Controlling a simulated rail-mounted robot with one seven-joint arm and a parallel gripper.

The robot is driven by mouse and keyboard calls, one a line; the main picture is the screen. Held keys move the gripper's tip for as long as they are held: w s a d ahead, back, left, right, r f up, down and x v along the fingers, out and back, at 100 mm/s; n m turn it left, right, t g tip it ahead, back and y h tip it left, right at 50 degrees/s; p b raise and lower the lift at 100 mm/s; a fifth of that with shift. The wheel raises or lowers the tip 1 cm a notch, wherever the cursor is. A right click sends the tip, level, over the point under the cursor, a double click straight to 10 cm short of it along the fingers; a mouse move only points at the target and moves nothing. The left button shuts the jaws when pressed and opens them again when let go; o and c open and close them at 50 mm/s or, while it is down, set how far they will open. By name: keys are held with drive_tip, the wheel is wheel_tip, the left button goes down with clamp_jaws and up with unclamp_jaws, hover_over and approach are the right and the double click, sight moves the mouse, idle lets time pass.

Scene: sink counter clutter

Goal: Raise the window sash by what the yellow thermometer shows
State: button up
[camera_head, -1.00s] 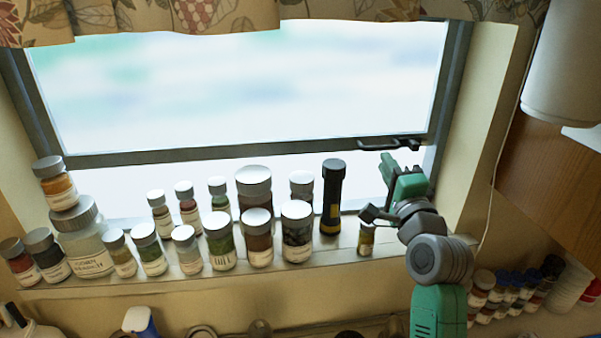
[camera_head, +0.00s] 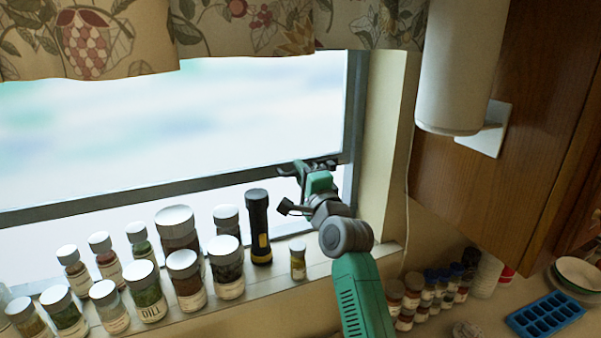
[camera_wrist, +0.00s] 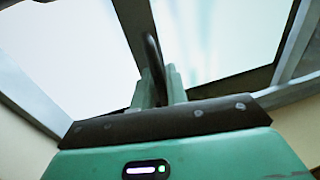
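The window sash has a dark grey bottom rail (camera_head: 130,200), raised above the sill with a bright gap below it. A dark handle (camera_head: 322,163) is on the rail's right part. My gripper (camera_head: 302,172) is at this handle. In the wrist view the two green fingers (camera_wrist: 160,88) stand close together on either side of the dark, curved handle (camera_wrist: 153,62) and look shut on it; the exact contact is hard to see. I make out no yellow thermometer in these views.
Several spice jars (camera_head: 184,275) and a black-and-yellow flashlight (camera_head: 259,228) line the sill, left of my arm. A small jar (camera_head: 298,262) stands close by my arm. A patterned valance (camera_head: 240,28) hangs above; a paper roll (camera_head: 460,70) and blue ice tray (camera_head: 545,314) are at right.

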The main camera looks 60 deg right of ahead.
clamp_jaws()
wheel_tip(320, 180, up, 8)
drive_tip(key=p, duration=0.4)
drive_tip(key=shift+f+p, duration=0.25)
drive_tip(key=shift+p, duration=0.1)
drive_tip(key=shift+f, duration=0.1)
unclamp_jaws()
drive_tip(key=b+v, duration=0.1)
drive_tip(key=v, duration=0.6)
drive_tip(key=shift+s+a, duration=0.25)
drive_tip(key=shift+s, duration=0.05)
